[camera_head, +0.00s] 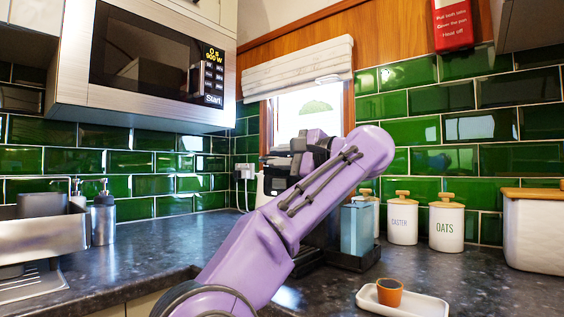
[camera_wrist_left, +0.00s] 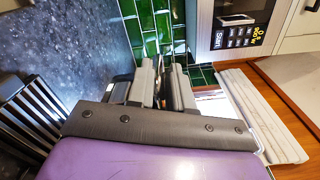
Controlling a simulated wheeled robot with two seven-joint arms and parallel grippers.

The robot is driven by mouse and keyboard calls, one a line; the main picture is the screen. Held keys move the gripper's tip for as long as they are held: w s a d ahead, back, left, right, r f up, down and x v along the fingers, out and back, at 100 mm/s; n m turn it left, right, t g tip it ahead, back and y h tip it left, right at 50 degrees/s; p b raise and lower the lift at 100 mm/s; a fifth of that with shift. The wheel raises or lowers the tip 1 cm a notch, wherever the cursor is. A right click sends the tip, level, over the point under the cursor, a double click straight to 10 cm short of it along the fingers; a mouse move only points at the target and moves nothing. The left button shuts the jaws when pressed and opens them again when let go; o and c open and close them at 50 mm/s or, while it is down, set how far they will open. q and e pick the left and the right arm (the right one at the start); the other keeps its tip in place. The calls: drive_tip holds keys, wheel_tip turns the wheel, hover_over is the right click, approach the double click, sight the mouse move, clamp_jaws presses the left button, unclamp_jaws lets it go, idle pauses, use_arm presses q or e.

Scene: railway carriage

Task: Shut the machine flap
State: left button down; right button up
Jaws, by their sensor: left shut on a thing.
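My left arm reaches up from the bottom middle in the head view, and its purple links cover most of a dark machine on the counter. Of the machine, a black base (camera_head: 350,258) and a blue-grey block (camera_head: 356,230) show to the right of my arm. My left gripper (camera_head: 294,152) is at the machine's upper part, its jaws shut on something. In the left wrist view the grey fingers (camera_wrist_left: 166,86) are close together, with only a thin, unclear strip between them. The flap itself is hidden or cannot be made out. My right gripper is not in view.
A microwave (camera_head: 150,55) hangs at the upper left. A soap bottle (camera_head: 103,215) and a metal sink rack (camera_head: 40,235) stand at left. Canisters (camera_head: 446,225) line the back right. A small cup (camera_head: 389,291) is on a white tray (camera_head: 425,306) at the front right.

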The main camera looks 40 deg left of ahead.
use_arm(q)
drive_tip(key=c, duration=1.1)
unclamp_jaws()
drive_tip(key=shift+w, duration=0.1)
drive_tip(key=d, duration=0.3)
drive_tip(key=d+p, duration=0.1)
drive_tip(key=d, duration=0.3)
drive_tip(key=s+d+p, duration=0.1)
drive_tip(key=d, duration=0.2)
drive_tip(key=shift+d, duration=0.35)
